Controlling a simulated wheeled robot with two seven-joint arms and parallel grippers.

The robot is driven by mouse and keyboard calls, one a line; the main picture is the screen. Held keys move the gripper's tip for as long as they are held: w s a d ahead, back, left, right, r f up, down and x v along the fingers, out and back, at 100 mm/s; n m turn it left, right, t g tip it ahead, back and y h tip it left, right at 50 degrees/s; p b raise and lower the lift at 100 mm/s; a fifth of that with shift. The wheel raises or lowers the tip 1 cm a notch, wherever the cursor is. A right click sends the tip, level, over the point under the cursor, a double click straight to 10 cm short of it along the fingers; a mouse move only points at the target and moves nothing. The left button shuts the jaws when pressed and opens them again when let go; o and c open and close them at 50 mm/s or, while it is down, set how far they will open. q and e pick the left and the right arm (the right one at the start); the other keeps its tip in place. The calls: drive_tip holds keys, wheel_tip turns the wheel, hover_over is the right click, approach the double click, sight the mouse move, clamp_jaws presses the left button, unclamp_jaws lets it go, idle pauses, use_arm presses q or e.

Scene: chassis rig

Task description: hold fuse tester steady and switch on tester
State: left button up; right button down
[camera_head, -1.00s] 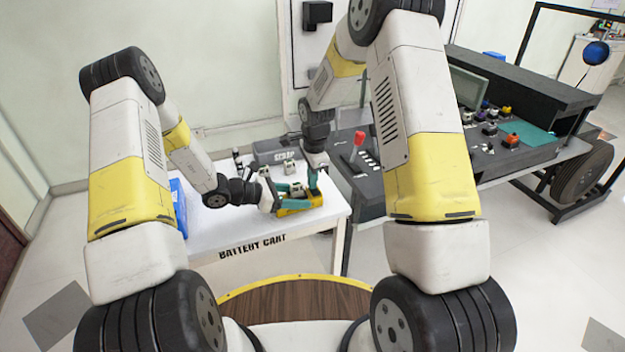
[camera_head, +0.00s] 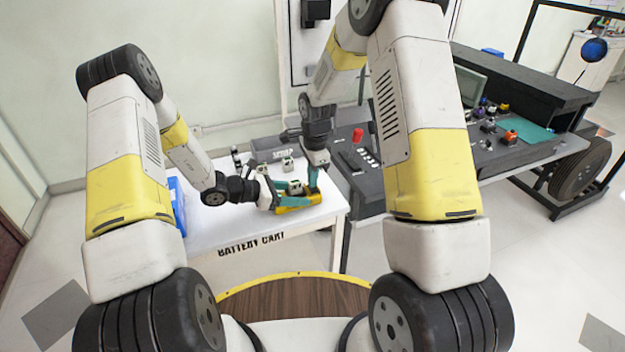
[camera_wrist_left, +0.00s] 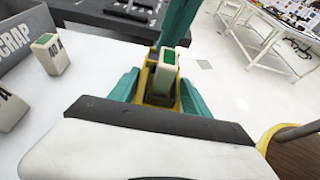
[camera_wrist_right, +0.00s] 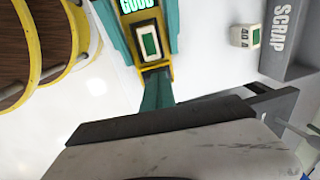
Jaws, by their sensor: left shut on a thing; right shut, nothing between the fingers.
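The yellow fuse tester (camera_head: 298,203) sits near the right front of the white battery cart, and it also shows in the left wrist view (camera_wrist_left: 160,88). A pale fuse with a green window (camera_wrist_right: 150,42) stands in it. Its display (camera_wrist_right: 138,4) shows green "GOOD" lettering, partly cut off by the frame's top edge. My left gripper (camera_head: 278,190) is shut on the tester, a teal finger on each side. My right gripper (camera_head: 312,184) is shut and empty, its teal fingertips (camera_wrist_right: 160,78) pointing down at the tester's yellow end. The switch itself is hidden; contact cannot be told.
A grey SCRAP bin (camera_head: 275,150) stands at the cart's back, with pale fuses (camera_wrist_left: 50,55) in front of it. A blue bin (camera_head: 177,205) is at the cart's left edge. A dark workbench (camera_head: 500,140) stands to the right. The cart's front left is clear.

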wheel_tip(320, 180, up, 13)
drive_tip(key=w, duration=0.1)
drive_tip(key=shift+w+a+r, duration=0.2)
drive_tip(key=shift+w+a, duration=0.05)
drive_tip(key=shift+w, duration=0.05)
use_arm(q)
drive_tip(key=o, duration=1.6)
drive_tip(key=shift+a, duration=0.1)
